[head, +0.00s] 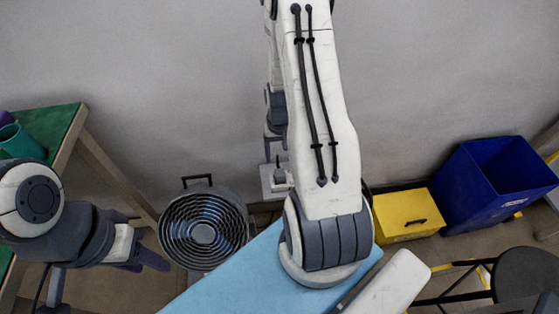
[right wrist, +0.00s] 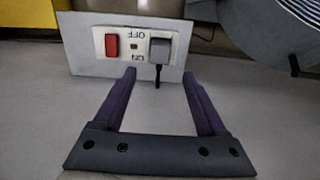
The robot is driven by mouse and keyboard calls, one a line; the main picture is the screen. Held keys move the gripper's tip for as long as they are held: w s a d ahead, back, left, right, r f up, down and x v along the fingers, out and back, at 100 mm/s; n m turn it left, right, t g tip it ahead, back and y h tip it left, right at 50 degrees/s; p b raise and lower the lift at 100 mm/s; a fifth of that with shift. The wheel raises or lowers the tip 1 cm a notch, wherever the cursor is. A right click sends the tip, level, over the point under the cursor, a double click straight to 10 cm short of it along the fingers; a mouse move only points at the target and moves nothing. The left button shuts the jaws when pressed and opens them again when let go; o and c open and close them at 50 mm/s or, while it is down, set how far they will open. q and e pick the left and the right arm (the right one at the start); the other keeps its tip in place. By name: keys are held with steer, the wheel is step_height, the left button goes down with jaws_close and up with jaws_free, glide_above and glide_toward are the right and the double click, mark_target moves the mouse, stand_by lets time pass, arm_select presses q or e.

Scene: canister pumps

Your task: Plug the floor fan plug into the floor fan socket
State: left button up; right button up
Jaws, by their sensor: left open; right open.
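The floor fan socket (right wrist: 112,43) is a white faceplate with a red switch on a pale panel in the right wrist view. The panel also shows in the head view (head: 268,183), beside the fan. A grey plug (right wrist: 160,48) sits against the faceplate's right part, with a short dark cord end beside it. I cannot tell how deep it sits. My right gripper (right wrist: 160,82) is open and empty, its fingertips near the panel's edge and apart from the plug. The floor fan (head: 204,233) stands on the floor. My left gripper (head: 148,258) is open, left of the fan.
A light blue surface (head: 230,275) lies below my right arm. A yellow box (head: 408,214) and a blue bin (head: 492,185) stand on the right by the wall. A green-topped table (head: 50,125) is on the left, and a dark stool (head: 525,275) at lower right.

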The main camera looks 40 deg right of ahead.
steer(key=a+r+n, duration=0.6)
steer(key=a+r, duration=0.8)
steer(key=a, duration=0.5)
steer(key=s+a+r+n, duration=0.3)
steer(key=s+a, duration=0.3)
steer(key=s, duration=0.2)
steer(key=s+a+r+n+y, duration=0.1)
steer(key=s+a+r+n, duration=0.3)
steer(key=s+a+r, duration=0.2)
steer(key=s, duration=0.2)
steer(key=shift+s+n, duration=0.3)
steer(key=shift+a+r, duration=0.1)
steer(key=shift+r, duration=0.05)
